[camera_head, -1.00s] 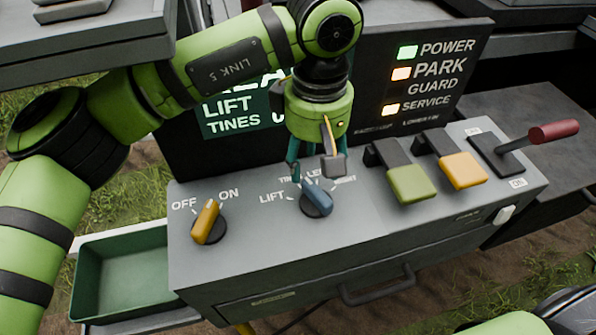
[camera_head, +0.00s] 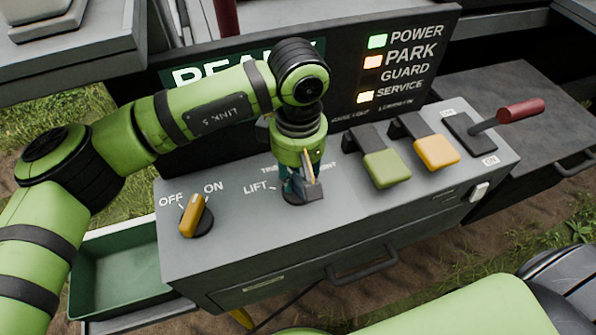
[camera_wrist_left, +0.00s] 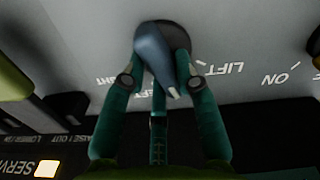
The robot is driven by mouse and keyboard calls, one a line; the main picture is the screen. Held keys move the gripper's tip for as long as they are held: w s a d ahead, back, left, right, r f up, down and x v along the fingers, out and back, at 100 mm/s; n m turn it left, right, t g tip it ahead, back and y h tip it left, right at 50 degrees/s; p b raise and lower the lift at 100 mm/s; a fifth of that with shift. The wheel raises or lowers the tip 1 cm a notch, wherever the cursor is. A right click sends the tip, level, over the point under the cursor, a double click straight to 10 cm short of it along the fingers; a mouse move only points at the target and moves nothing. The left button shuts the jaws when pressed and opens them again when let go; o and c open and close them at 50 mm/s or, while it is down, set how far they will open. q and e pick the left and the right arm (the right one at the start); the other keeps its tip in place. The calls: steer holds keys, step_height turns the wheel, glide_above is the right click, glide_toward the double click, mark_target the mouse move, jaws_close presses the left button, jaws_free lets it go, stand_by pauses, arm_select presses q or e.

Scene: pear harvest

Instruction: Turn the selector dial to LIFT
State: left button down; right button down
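The selector dial, a blue knob on a dark round base, shows in the left wrist view (camera_wrist_left: 155,52). Its narrow, white-marked end points between the LIFT label (camera_wrist_left: 224,70) and the LEFT label, not at LIFT. In the head view LIFT (camera_head: 256,188) lies left of the dial, which my gripper mostly covers. My left gripper (camera_head: 300,188) is down at the dial, its teal fingers on either side of the knob. I cannot tell whether they press on it. My right gripper is out of view.
A yellow OFF/ON knob (camera_head: 193,216) stands left of the dial. Green (camera_head: 386,169) and yellow (camera_head: 437,153) paddles and a red-handled lever (camera_head: 520,111) stand right. A display reading READY (camera_head: 195,75) and lit POWER, PARK and SERVICE lamps are behind. A green tray (camera_head: 120,275) sits left.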

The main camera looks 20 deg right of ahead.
arm_select(q)
steer(key=shift+f+b, duration=0.15)
steer(key=shift+b, duration=0.35)
steer(key=n+b, duration=0.3)
steer(key=b, duration=0.1)
steer(key=n+b, duration=0.2)
steer(key=b, duration=0.2)
steer(key=shift+a+n, duration=0.2)
steer(key=shift+n, duration=0.2)
steer(key=shift+a+n+b, duration=0.1)
steer(key=shift+n+b, duration=0.95)
steer(key=shift+n, duration=0.05)
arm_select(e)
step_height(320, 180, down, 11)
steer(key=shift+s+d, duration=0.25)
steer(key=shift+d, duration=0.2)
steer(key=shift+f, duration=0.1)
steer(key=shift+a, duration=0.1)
arm_select(q)
steer(key=c, duration=0.9)
jaws_free()
steer(key=shift+c, duration=0.2)
steer(key=shift+r, duration=0.2)
